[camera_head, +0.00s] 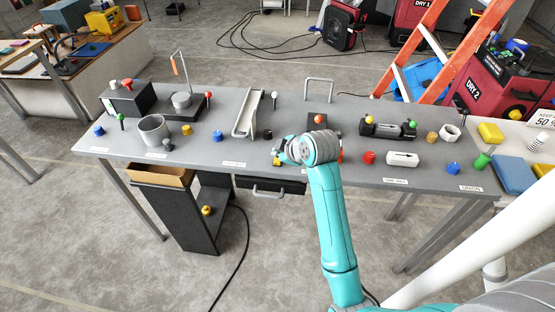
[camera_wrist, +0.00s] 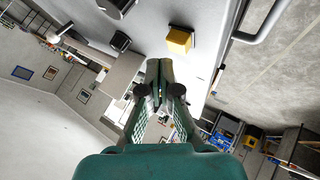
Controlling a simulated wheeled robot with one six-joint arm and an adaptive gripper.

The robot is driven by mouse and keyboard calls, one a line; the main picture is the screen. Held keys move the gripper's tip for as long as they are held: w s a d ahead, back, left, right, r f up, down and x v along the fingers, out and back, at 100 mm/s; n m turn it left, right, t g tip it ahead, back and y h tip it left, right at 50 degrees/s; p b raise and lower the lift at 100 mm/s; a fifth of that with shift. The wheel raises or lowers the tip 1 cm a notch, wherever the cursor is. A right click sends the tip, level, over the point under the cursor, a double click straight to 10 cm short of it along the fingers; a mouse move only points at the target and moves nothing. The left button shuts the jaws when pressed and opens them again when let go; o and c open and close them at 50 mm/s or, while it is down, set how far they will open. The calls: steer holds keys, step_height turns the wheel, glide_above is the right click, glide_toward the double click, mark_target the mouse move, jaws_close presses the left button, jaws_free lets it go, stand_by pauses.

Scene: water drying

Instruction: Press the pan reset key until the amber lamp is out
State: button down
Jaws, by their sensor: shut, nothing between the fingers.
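My gripper (camera_head: 283,152) is shut and empty, low over the front middle of the grey bench (camera_head: 225,148). In the wrist view its fingertips (camera_wrist: 160,82) are together. A yellow block (camera_head: 277,162) is close by it; a yellow block also shows ahead of the fingers in the wrist view (camera_wrist: 179,40). An orange round piece (camera_head: 318,119) sits on a dark plate behind my arm. A black device (camera_head: 388,130) with a yellow and a green ball is to the right. I cannot tell which piece is the pan reset key or the amber lamp, or whether it is lit.
A grey cup (camera_head: 153,130), a black box with a red knob (camera_head: 128,97) and a tilted grey tray (camera_head: 250,117) stand on the left. A red cylinder (camera_head: 369,158) and a white cylinder (camera_head: 403,158) are right of my arm. An orange ladder (camera_head: 440,55) stands behind the bench.

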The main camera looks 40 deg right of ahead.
steer(key=shift+r, duration=0.1)
steer(key=shift+r, duration=2.4)
steer(key=s+a+f+m+t, duration=0.3)
steer(key=s+a+f+m, duration=0.1)
steer(key=s+a+f, duration=1.15)
steer(key=s+a+r+m+t, duration=0.1)
steer(key=s+a+r, duration=0.1)
steer(key=s, duration=0.6)
steer(key=s+a+r+m+t+y, duration=0.1)
steer(key=s+a+r, duration=0.2)
steer(key=s, duration=0.5)
steer(key=s+a+r, duration=0.3)
steer(key=s, duration=0.4)
steer(key=shift+s+r+m+t+y, duration=0.2)
steer(key=shift+s+m+t+y, duration=0.1)
steer(key=shift+s+m+t, duration=0.1)
